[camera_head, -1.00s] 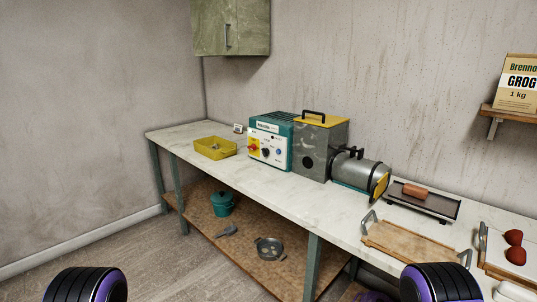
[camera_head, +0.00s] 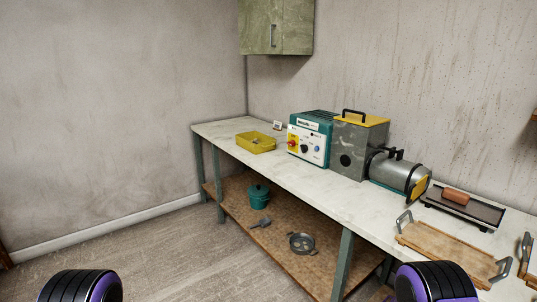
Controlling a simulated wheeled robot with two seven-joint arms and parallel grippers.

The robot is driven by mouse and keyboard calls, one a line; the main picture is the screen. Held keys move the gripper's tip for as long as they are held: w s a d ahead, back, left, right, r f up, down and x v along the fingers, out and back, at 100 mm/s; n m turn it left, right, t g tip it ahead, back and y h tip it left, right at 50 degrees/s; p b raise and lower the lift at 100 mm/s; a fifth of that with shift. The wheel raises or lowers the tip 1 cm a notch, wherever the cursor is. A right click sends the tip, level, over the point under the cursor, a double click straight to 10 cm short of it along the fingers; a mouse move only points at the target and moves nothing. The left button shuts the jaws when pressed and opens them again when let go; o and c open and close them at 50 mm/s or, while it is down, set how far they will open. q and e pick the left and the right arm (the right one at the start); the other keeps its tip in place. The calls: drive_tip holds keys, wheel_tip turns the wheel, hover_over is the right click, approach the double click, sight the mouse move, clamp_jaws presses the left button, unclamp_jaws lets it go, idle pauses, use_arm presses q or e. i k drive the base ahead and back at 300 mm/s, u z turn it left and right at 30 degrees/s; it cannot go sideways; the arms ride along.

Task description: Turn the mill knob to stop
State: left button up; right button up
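The mill (camera_head: 345,148) stands against the back wall on the long white table. Its control box (camera_head: 308,143) has a teal top and a white front panel. On the panel are a red knob on a yellow plate (camera_head: 293,144), a dark round knob (camera_head: 304,148) and a small blue button. The knob settings are too small to read. Only dark, purple-edged parts of my two arms show at the bottom left and bottom right. Neither gripper's fingers are in view, and both arms are well apart from the mill.
A yellow tray (camera_head: 262,149) sits left of the mill. A grey tray (camera_head: 483,211) with a clay piece (camera_head: 456,196) and a wooden board (camera_head: 445,250) lie at the right. The lower shelf (camera_head: 275,235) holds a teal pot (camera_head: 259,195) and a pan (camera_head: 302,243). Floor in front is clear.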

sight(304, 148)
drive_tip(key=z, duration=0.95)
drive_tip(key=k, duration=0.15)
drive_tip(key=u, duration=1.75)
drive_tip(key=i, duration=1.35)
drive_tip(key=z, duration=0.95)
drive_tip(key=i, duration=0.85)
drive_tip(key=z, duration=1)
